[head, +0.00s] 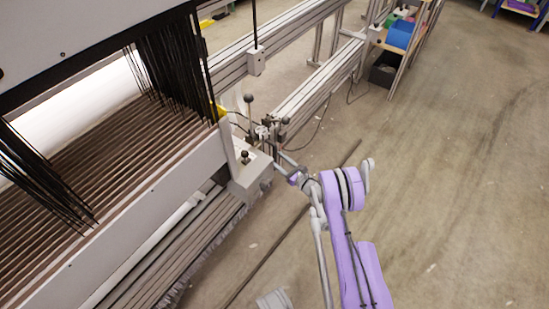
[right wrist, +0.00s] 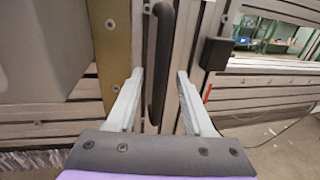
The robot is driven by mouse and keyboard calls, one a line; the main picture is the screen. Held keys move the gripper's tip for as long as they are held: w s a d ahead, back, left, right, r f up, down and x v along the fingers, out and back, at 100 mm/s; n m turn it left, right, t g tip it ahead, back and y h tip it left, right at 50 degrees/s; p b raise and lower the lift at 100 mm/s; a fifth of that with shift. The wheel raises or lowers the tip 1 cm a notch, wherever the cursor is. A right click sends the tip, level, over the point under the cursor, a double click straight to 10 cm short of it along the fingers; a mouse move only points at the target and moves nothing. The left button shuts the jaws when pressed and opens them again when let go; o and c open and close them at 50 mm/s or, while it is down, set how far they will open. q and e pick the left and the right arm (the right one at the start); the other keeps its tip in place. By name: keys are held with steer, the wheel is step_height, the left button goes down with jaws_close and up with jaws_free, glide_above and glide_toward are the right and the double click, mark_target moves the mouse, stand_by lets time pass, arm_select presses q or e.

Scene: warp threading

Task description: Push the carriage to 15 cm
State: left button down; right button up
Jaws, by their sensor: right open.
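A light grey block with a black knob (head: 250,178), likely the carriage, sits at the right end of the loom's long beam in the head view. My right gripper (head: 280,158) is beside the machine, just right of this block. In the right wrist view my right gripper (right wrist: 159,78) is open. Its two pale fingers stand either side of a dark upright handle (right wrist: 160,60), with gaps showing and no grip on it. What the handle is fixed to is hard to tell. No position scale is legible. My left gripper is out of view.
Rows of dark threads (head: 175,70) hang over the loom at the left. Aluminium rails (head: 310,90) run behind the gripper. A shelf with coloured spools (head: 400,38) stands at the back. A thin dark bar (head: 290,235) lies low by the machine. The floor at right is clear.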

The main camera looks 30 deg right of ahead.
steer(key=shift+w+a, duration=0.25)
steer(key=shift+w, duration=0.9)
jaws_close()
stand_by(0.6)
